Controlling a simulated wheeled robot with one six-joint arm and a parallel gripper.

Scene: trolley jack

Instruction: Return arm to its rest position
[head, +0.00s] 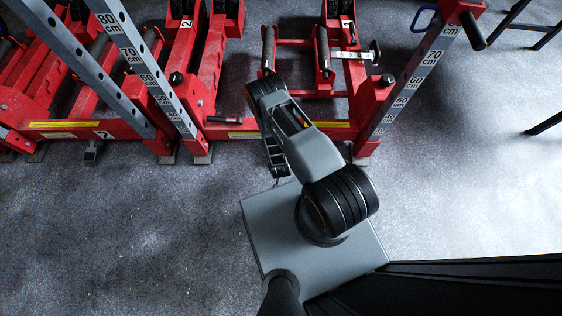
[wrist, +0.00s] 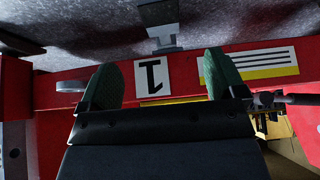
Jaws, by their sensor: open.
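My arm (head: 310,150) rises from its grey base plate and is folded, with its elbow over the front of the red jack frame. My gripper (wrist: 162,66) is open in the wrist view, its two green-padded fingers apart with nothing between them. It faces a red beam (wrist: 60,110) bearing a white "1" label (wrist: 158,76); I cannot tell how far away the beam is. In the head view the gripper end hangs beside the upper arm, small and dark, and its fingers cannot be made out.
Red trolley jack frames (head: 185,70) stand across the top, with grey height-marked posts (head: 411,80) rising from them. A black-handled bar (head: 223,119) sticks out near my elbow. Grey floor (head: 100,230) is open at the lower left and at the right (head: 480,190).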

